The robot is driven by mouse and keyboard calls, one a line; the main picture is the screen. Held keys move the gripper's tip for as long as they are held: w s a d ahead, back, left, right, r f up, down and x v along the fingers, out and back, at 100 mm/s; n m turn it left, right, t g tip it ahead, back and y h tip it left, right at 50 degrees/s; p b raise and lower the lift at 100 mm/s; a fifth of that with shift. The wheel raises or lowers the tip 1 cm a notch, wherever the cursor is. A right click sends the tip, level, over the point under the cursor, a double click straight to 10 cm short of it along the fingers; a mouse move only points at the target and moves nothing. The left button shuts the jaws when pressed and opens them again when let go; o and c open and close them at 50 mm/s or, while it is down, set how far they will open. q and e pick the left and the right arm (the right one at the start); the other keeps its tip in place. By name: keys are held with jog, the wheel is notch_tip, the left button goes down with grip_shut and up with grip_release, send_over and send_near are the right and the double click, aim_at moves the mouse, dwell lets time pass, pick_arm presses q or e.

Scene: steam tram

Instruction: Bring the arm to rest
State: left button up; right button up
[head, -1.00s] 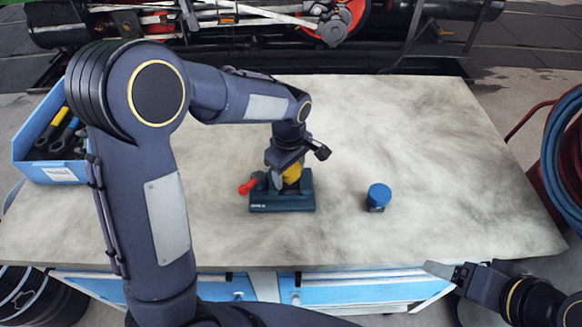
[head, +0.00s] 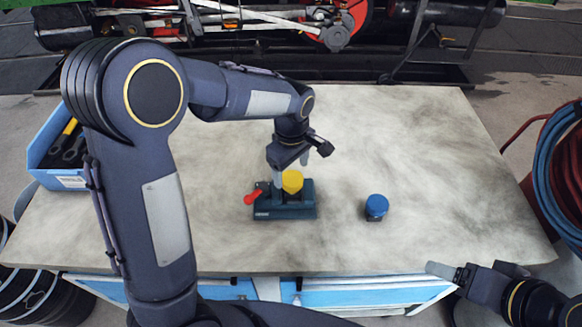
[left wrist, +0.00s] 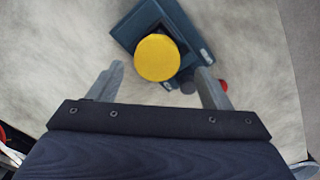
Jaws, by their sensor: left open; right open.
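My left gripper (head: 291,169) is open above the workbench, just over a dark teal fixture (head: 302,210) with a red-handled lever (head: 254,196). A yellow round piece (head: 292,181) sits on the fixture. In the left wrist view the yellow piece (left wrist: 157,58) lies just beyond and between the two spread fingers, with nothing held between them. My right gripper (head: 451,272) is open and empty at the bench's front right edge.
A blue-capped small jar (head: 376,207) stands on the bench (head: 420,150) right of the fixture. A blue bin (head: 60,180) of tools is at the left edge. Coiled hoses (head: 565,180) are at the right. The bench's back and right areas are clear.

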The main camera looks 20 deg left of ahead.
dwell(0.7)
pick_arm(q)
jog(key=s+a+r+m+t+h, duration=0.1)
jog(key=s+a+r+m+h, duration=0.15)
jog(key=s+r, duration=0.2)
jog(key=s+a+r+m+t+h, duration=0.1)
jog(key=s+a+r+m, duration=0.1)
jog(key=s+a+r, duration=0.3)
jog(key=s+m+t, duration=0.3)
jog(key=s+m, duration=0.3)
jog(key=s, duration=0.6)
jog(key=shift+s+f+t, duration=0.2)
jog(key=shift+t, duration=0.1)
jog(key=shift+d, duration=0.1)
